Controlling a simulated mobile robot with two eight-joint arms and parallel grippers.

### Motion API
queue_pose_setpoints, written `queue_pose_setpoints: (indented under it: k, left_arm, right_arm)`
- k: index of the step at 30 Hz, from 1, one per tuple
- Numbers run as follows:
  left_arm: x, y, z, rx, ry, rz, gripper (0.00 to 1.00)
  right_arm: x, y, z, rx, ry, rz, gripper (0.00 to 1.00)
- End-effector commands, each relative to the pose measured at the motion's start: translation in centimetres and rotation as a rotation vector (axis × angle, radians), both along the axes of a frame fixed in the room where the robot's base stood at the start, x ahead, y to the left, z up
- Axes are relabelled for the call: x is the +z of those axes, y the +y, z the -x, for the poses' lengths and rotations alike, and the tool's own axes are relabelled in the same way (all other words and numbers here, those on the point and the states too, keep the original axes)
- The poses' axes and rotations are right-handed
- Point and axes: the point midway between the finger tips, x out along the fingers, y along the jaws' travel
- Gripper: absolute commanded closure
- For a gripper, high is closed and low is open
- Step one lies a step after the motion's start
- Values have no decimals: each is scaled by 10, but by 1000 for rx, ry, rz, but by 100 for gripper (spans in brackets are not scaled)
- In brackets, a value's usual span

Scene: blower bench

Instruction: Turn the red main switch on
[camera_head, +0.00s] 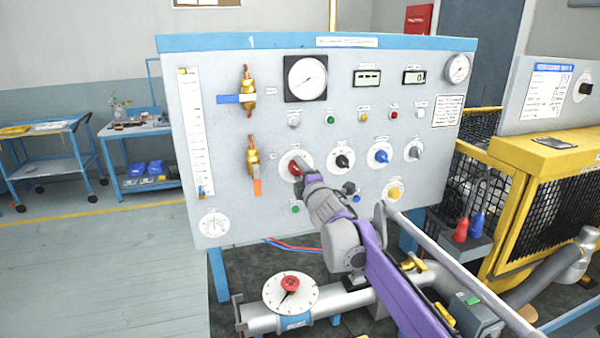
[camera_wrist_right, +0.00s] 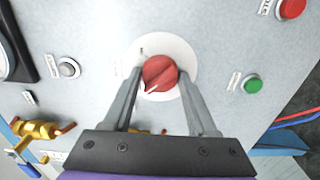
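The red main switch (camera_head: 295,167) is a round red knob on a white disc, left of centre on the grey panel (camera_head: 225,150). In the right wrist view the red knob (camera_wrist_right: 160,72) sits between my right gripper's fingers, its white mark pointing to the lower left. My right gripper (camera_head: 302,178) is at the knob in the head view, partly covering it. In the wrist view the right gripper (camera_wrist_right: 161,78) is open, one finger on each side of the knob, with small gaps seeming to show. Contact cannot be told. My left gripper is not in view.
A green button (camera_wrist_right: 253,84) is nearby. A pipe with a dial (camera_head: 290,292) runs below.

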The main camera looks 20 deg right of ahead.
Motion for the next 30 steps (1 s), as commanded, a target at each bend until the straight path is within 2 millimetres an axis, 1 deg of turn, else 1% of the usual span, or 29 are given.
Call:
queue_pose_setpoints:
  k: [1, 5, 6, 9, 14, 20, 26, 30]
  left_arm:
    - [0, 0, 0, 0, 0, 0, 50]
    - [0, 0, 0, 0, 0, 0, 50]
    - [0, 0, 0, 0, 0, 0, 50]
    - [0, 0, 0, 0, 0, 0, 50]
    - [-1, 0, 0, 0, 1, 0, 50]
    - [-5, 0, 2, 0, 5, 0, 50]
    - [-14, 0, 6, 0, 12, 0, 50]
    - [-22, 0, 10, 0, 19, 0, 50]
  right_arm:
    - [0, 0, 0, 0, 0, 0, 52]
    - [0, 0, 0, 0, 0, 0, 76]
    - [0, 0, 0, 0, 0, 0, 83]
    - [0, 0, 0, 0, 0, 0, 98]
    - [0, 0, 0, 0, 0, -8, 98]
    - [-1, 0, 0, 0, 2, -68, 98]
    - [-2, 0, 0, 1, 8, -202, 98]
    - [-2, 0, 0, 1, 12, -328, 98]
